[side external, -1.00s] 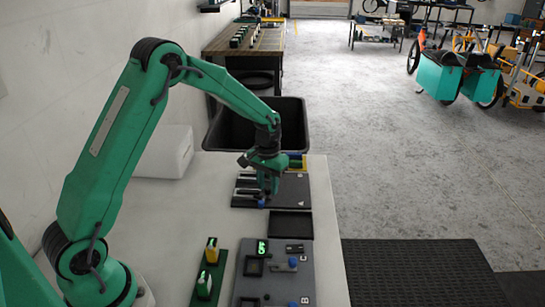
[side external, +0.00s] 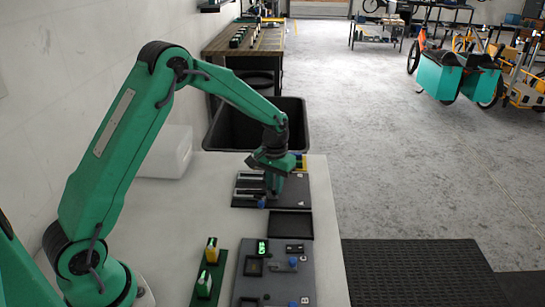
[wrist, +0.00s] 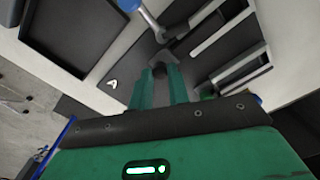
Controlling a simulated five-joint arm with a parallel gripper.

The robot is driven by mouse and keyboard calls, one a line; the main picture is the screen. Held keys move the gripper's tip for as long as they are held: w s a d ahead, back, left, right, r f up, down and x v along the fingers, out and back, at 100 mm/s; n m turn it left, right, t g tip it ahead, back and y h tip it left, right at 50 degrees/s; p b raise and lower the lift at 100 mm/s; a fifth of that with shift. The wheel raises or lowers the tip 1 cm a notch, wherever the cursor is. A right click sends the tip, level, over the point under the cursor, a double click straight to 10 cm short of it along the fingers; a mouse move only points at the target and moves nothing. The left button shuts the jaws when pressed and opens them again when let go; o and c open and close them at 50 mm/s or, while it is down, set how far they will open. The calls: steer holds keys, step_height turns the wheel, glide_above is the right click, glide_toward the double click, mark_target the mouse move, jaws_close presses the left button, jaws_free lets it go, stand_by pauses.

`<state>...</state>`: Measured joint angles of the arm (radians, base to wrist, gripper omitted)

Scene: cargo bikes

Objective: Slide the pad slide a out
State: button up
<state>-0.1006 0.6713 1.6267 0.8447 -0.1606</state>
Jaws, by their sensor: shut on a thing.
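My gripper (side external: 273,192) reaches down over the dark plate marked A (side external: 299,186) at the far end of the table. In the wrist view its two green fingers (wrist: 159,75) are shut on a small dark knob, which I take for pad slide a (wrist: 158,69). The fingers hide most of it. Pale slotted tracks (wrist: 222,36) lie beside the fingers on the plate. A metal lever with a blue knob (wrist: 130,4) is close by; the blue knob also shows in the side view (side external: 262,203).
An empty dark tray (side external: 291,224) lies in front of the plate. A grey panel (side external: 304,267) and a green stand with bottle-like pieces (side external: 205,283) are nearer. A black bin (side external: 292,112) stands behind.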

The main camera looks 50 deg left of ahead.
steer(key=shift+w+d, duration=2.35)
steer(key=shift+w, duration=0.05)
steer(key=o, duration=0.7)
steer(key=shift+r, duration=0.15)
steer(key=shift+r, duration=2.15)
step_height(320, 180, up, 3)
steer(key=shift+f, duration=0.1)
